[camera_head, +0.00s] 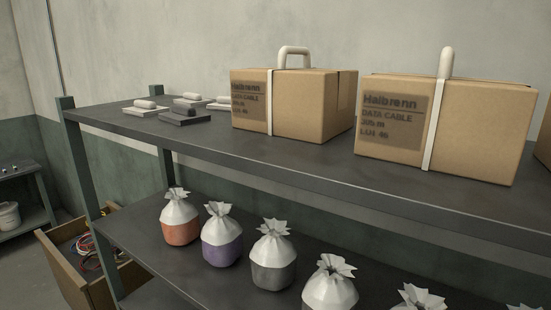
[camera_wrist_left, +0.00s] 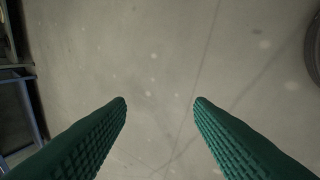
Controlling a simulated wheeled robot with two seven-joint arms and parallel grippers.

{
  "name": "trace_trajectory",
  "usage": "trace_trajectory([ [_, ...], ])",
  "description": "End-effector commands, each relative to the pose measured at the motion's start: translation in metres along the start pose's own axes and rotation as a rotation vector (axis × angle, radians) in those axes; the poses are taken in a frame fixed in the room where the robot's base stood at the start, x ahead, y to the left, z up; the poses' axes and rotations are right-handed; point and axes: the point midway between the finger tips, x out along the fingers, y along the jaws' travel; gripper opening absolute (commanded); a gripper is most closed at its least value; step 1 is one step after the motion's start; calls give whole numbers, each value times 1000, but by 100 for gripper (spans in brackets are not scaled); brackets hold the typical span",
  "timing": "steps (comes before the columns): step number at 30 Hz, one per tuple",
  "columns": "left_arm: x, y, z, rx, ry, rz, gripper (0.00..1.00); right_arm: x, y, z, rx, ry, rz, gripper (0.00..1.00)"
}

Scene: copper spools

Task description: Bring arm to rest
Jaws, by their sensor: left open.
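My left gripper (camera_wrist_left: 160,103) shows in the left wrist view as two green, ridged fingers spread wide apart. It is open, with nothing between the fingers, and bare grey floor (camera_wrist_left: 160,50) lies beyond it. Neither of my arms nor grippers shows in the head view. My right gripper is in neither view.
A dark shelf rack's upper board (camera_head: 200,139) holds cartons (camera_head: 290,105) (camera_head: 445,125) and small pale blocks (camera_head: 145,105). Its lower board (camera_head: 150,235) holds several tied bags (camera_head: 180,218). A cable crate (camera_head: 75,275) stands left. A dark round thing (camera_wrist_left: 314,45) edges the wrist view.

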Motion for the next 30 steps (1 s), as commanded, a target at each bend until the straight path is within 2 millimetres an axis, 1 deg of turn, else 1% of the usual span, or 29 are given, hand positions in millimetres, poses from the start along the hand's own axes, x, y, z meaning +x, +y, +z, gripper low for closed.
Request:
trace_trajectory([
  [1, 0, -44, 10, -22, -12, -52, 48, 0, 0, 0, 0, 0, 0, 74],
  [2, -2, -66, 16, -34, -18, -80, 48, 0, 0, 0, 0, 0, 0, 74],
  [3, -4, -96, 23, -49, -26, -116, 48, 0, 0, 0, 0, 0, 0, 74],
  [5, -10, -140, 36, -72, -38, -170, 48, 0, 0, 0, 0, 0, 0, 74],
  [6, -16, -168, 44, -87, -45, -204, 48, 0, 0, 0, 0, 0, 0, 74],
  [8, -24, -206, 56, -107, -56, -252, 48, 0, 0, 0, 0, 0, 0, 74],
  [9, -31, -228, 64, -119, -62, -281, 48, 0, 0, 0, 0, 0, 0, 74],
  [11, -40, -259, 75, -136, -71, -321, 48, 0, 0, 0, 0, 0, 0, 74],
  [12, -47, -278, 82, -147, -77, -346, 48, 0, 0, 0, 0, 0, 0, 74],
  [14, -57, -303, 92, -161, -84, -380, 48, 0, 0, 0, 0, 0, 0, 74],
  [15, -64, -319, 98, -170, -89, -401, 48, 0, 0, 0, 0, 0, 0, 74],
  [18, -81, -354, 113, -191, -100, -450, 48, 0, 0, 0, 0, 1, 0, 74],
  [19, -61, -355, 111, -187, -97, -440, 48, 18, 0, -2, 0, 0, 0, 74],
  [21, -47, -360, 111, -186, -97, -438, 48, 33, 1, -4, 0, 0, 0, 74],
  [26, -31, -368, 112, -185, -97, -438, 48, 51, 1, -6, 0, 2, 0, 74],
  [30, -29, -368, 111, -185, -97, -437, 48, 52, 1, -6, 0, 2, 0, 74],
])
